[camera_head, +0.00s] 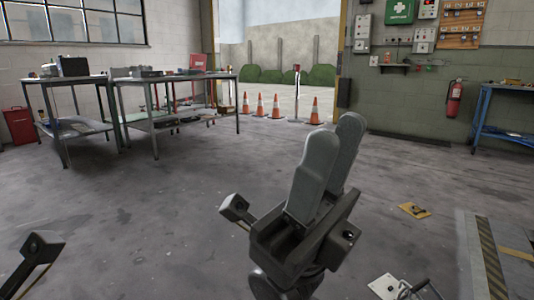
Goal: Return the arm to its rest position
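My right gripper (333,140) stands up in the middle foreground, with its two grey fingers pointing up and slightly right. One finger partly covers the other, so I cannot tell whether there is a gap between them. I see no object held at its fingertips, which are in front of open floor. A dark bracket with a thin yellow line at the lower left edge seems to be part of my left arm; the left fingers are outside the picture.
Metal workbenches (128,79) stand at the left back. Orange cones (276,107) line the open doorway. A blue bench (500,88) and a fire extinguisher (454,98) are at the right. A yellowish piece (414,210) lies on the floor, near a striped edge (490,258). The middle floor is clear.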

